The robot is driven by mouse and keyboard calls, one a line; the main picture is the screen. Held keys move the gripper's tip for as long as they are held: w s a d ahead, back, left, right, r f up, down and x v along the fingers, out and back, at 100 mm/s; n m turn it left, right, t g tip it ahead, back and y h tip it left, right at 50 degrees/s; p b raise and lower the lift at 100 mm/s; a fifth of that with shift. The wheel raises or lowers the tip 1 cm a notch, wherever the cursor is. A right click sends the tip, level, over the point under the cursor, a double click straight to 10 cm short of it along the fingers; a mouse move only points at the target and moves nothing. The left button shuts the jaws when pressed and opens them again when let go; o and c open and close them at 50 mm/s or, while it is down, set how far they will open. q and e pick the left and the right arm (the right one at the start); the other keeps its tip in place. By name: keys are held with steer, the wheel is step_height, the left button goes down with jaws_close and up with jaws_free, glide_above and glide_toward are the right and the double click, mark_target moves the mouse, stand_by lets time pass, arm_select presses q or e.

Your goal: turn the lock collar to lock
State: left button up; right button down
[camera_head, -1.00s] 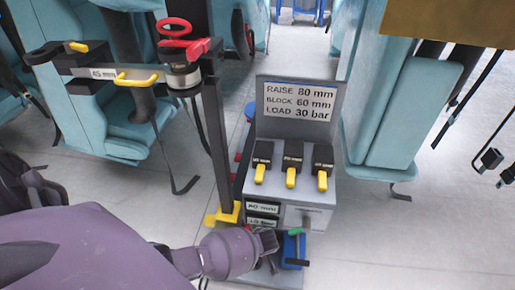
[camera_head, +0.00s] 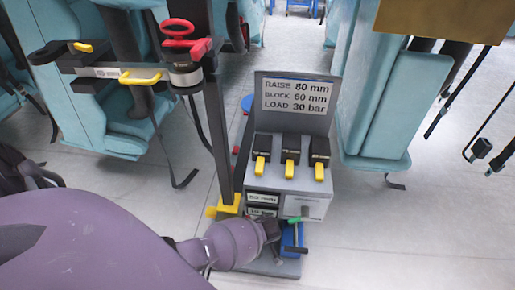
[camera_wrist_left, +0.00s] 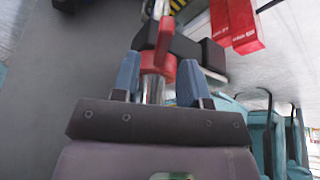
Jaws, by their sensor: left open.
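In the left wrist view, a red collar (camera_wrist_left: 158,63) sits around a shiny metal rod (camera_wrist_left: 153,90). I take it for the lock collar. The fingers of my left gripper (camera_wrist_left: 158,82) stand apart, one on each side of the collar and rod. I cannot tell whether either finger touches them. In the head view my left gripper (camera_head: 268,231) is low, at the front of the grey console, next to a blue block (camera_head: 292,238) with a green-tipped lever. The collar cannot be made out there. My right gripper is not in view.
The grey console (camera_head: 287,178) carries three yellow-tipped levers and a sign (camera_head: 297,95). A dark post (camera_head: 219,140) with a red-handled clamp (camera_head: 185,45) stands to its left. Teal seats (camera_head: 385,100) flank both sides. Red boxes (camera_wrist_left: 236,25) show in the wrist view.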

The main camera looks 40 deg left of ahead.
arm_select(q)
steer(key=s+d+p, duration=0.1)
steer(key=s+d, duration=0.6)
steer(key=d, duration=0.3)
steer(key=shift+a, duration=0.1)
steer(key=shift+c, duration=0.3)
